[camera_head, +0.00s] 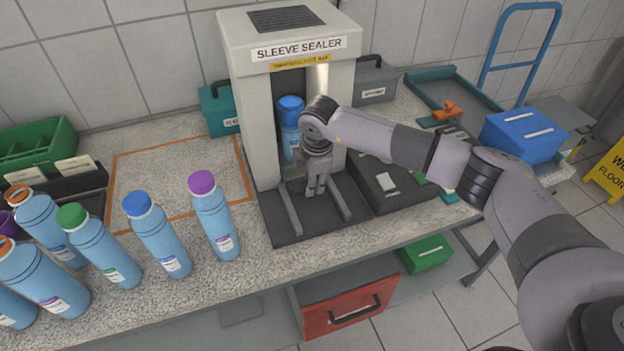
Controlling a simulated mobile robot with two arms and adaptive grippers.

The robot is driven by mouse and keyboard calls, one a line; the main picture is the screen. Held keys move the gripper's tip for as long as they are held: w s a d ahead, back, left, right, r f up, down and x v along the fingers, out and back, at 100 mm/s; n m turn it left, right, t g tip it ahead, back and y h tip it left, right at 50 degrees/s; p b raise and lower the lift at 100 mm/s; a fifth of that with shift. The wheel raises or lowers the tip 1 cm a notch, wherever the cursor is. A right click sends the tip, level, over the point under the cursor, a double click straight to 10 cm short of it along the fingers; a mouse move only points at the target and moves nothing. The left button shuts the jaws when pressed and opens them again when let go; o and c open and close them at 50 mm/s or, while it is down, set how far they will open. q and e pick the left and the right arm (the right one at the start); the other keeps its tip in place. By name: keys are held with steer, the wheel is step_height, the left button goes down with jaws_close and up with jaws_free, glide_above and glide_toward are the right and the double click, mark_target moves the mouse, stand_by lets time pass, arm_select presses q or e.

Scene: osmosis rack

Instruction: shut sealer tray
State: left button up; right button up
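The sleeve sealer (240,110) is a tall grey machine with an open front, standing on the counter. Its dark tray with two pale rails (290,226) sticks out in front of the opening. A blue bottle with a blue cap (290,118) stands upright inside the opening, behind my gripper. My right gripper (317,190) points down over the tray, at the front of the opening. Its fingers look close together and I see nothing held; whether they touch the tray or its handle is hard to tell. My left gripper is out of view.
Several blue bottles (162,238) with coloured caps stand to the left on the counter. An orange-outlined area (175,175) there is empty. A dark case (385,185) sits right of the tray. A blue box (522,135) stands farther right. A red drawer (345,305) is below.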

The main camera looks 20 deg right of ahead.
step_height(320, 180, up, 12)
steer(key=s, duration=0.2)
steer(key=shift+s, duration=0.25)
steer(key=shift+f, duration=0.25)
stand_by(0.4)
